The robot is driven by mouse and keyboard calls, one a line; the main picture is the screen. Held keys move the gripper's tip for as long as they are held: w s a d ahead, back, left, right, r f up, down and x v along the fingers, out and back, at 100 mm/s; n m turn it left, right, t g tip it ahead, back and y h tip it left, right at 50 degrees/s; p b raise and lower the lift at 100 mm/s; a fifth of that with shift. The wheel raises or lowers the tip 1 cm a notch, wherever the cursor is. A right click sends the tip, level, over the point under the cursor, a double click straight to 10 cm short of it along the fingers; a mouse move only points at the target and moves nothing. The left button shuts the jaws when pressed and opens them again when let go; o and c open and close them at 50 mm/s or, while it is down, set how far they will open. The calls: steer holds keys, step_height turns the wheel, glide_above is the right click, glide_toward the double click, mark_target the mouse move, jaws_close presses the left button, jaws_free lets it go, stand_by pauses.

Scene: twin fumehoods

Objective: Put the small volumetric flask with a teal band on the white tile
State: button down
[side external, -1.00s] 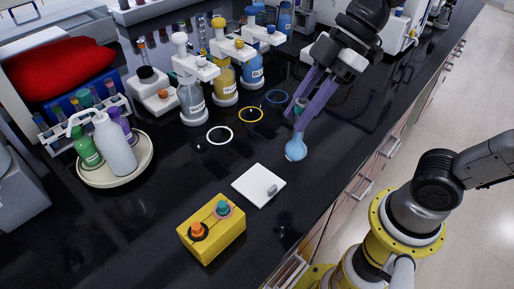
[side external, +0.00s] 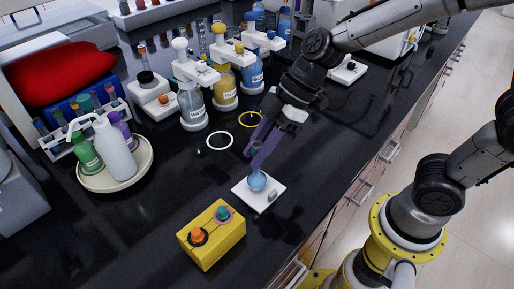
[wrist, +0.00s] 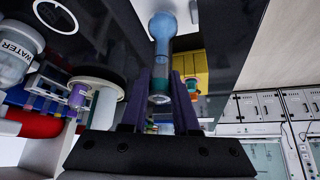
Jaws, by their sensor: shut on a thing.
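The small volumetric flask (side external: 257,181) has a round light-blue bulb and a narrow neck. My gripper (side external: 259,158) is shut on its neck and holds it roughly upright. The bulb is over the white tile (side external: 262,206), towards its back left part; I cannot tell whether it touches. In the wrist view the flask (wrist: 162,28) stands out between the purple fingers (wrist: 160,85), with a teal band near its neck end. A small grey piece (side external: 272,196) lies on the tile's right part.
A yellow block (side external: 225,244) with orange and teal knobs stands in front of the tile. White (side external: 219,140) and yellow (side external: 250,119) rings lie behind. Labelled bottles (side external: 193,105) stand at the back; a round tray (side external: 142,169) with bottles is left. Black counter right of the tile is clear.

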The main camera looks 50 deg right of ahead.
steer(key=shift+f, duration=0.1)
steer(key=c, duration=0.7)
jaws_free()
steer(key=shift+o, duration=0.2)
steer(key=shift+d+r, duration=0.2)
steer(key=shift+r, duration=0.3)
steer(key=v, duration=1.1)
steer(key=s+d+f+m+t+h, duration=0.3)
steer(key=s+d+m+h, duration=0.3)
steer(key=s+d+m, duration=0.5)
steer(key=shift+s+f+m, duration=0.35)
steer(key=shift+f+m, duration=0.05)
steer(key=shift+m, duration=0.8)
